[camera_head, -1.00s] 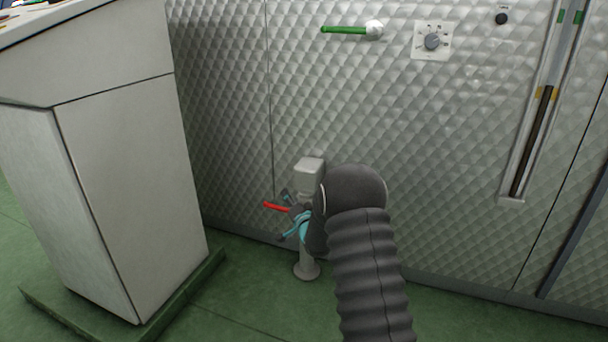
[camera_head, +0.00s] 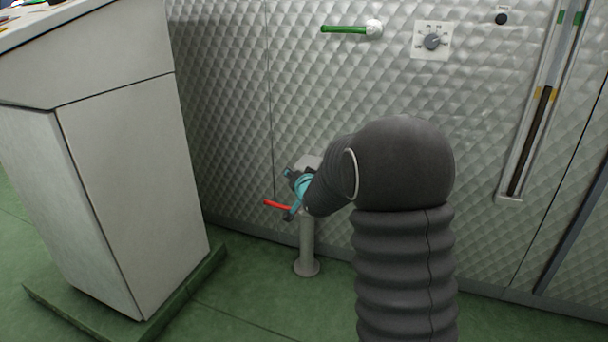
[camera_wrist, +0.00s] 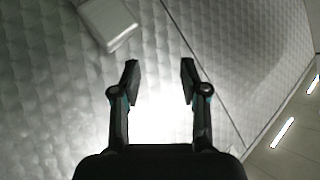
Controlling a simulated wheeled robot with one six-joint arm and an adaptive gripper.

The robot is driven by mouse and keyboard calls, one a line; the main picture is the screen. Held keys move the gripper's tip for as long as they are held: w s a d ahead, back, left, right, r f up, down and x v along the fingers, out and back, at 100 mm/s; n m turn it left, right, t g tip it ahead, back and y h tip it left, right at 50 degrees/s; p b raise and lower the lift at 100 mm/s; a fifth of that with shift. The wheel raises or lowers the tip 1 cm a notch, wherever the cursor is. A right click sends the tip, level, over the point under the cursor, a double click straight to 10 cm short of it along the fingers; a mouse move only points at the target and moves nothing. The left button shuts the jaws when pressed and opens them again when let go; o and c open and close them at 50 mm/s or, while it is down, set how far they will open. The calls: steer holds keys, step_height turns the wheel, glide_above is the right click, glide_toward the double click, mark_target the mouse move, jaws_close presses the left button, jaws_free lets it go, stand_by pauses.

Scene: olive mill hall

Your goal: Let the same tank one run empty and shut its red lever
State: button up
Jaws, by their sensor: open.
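The tank has a silver quilted wall (camera_head: 230,120). Its red lever (camera_head: 276,204) points left from a grey post (camera_head: 307,250) in front of the wall, with a slight downward slant to the right. The lever's inner end is hidden behind my gripper. My gripper (camera_head: 289,192) is open and empty, close above and beside the lever; I cannot tell whether they touch. In the wrist view, both fingers of my gripper (camera_wrist: 158,72) stand apart with only the bright wall between them, and the red lever does not show. The gauge (camera_head: 527,145) holds a dark column up to near a yellow mark.
A green lever (camera_head: 345,30) and a dial (camera_head: 432,41) sit higher on the wall. A pale console (camera_head: 130,180) stands on a green plinth at the left. The green floor (camera_head: 235,290) between console and post is clear. A grey box (camera_wrist: 106,22) shows in the wrist view.

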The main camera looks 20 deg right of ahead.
steer(key=s+r+g, duration=0.1)
steer(key=s+r, duration=0.2)
steer(key=s, duration=0.2)
steer(key=s+r+n+g+p, duration=0.1)
steer(key=s+r, duration=0.2)
steer(key=s, duration=0.2)
steer(key=shift+s+a+n+g+h, duration=0.15)
steer(key=shift+s+n+g+h, duration=0.15)
steer(key=shift+c, duration=0.3)
